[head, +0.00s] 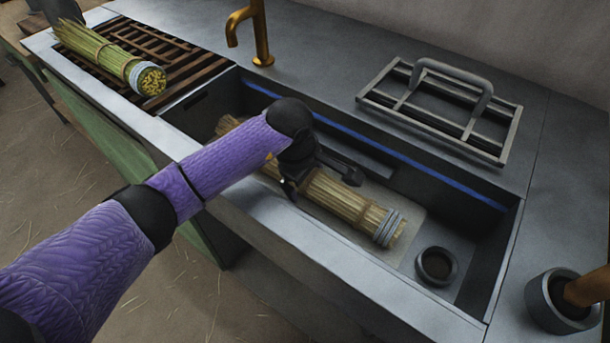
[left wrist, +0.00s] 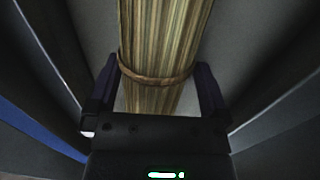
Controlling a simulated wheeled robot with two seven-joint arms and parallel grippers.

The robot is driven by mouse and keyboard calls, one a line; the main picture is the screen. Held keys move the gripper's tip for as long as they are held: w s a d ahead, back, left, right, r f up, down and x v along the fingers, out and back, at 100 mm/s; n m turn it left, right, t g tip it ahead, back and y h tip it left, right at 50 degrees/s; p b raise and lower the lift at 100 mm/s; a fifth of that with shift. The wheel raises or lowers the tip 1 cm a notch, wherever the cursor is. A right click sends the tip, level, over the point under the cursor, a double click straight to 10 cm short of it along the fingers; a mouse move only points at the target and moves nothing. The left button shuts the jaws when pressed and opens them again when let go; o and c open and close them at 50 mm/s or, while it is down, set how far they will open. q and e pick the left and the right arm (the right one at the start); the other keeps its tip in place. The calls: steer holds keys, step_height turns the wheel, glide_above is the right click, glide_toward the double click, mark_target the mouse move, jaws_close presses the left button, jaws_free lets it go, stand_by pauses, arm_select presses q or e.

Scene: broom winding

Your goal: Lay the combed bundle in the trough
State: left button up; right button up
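A straw-coloured bundle (head: 338,196) lies lengthwise in the grey trough (head: 470,190), with grey binding round its right end and loose stalks at its left end. My left gripper (head: 318,180) is over its middle, fingers on either side. In the left wrist view, the bundle (left wrist: 160,35) runs between the fingers of my left gripper (left wrist: 158,85), near a brown tie band. Slim gaps show beside the stalks, so the fingers look open. My left forearm and hand hide part of the bundle. My right gripper is not in view.
A greener bundle (head: 110,58) lies on the brown slatted rack (head: 185,68) at the upper left. A brass tap (head: 262,35) stands behind the trough. A grey handled frame (head: 440,105) rests on the counter. A round cup (head: 437,265) is at the trough's right end; another holder (head: 550,305) stands outside.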

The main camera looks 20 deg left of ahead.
arm_select(q)
steer(key=r+p, duration=0.1)
steer(key=r, duration=0.2)
steer(key=s+r+p, duration=0.1)
steer(key=r+p, duration=0.1)
steer(key=r, duration=0.1)
steer(key=r+p, duration=0.1)
steer(key=r, duration=0.2)
steer(key=shift+s+a+r+p, duration=0.2)
steer(key=shift+s+a+p, duration=0.1)
steer(key=shift+a+p, duration=0.1)
steer(key=shift+s+r, duration=0.1)
steer(key=shift+r, duration=0.05)
stand_by(0.4)
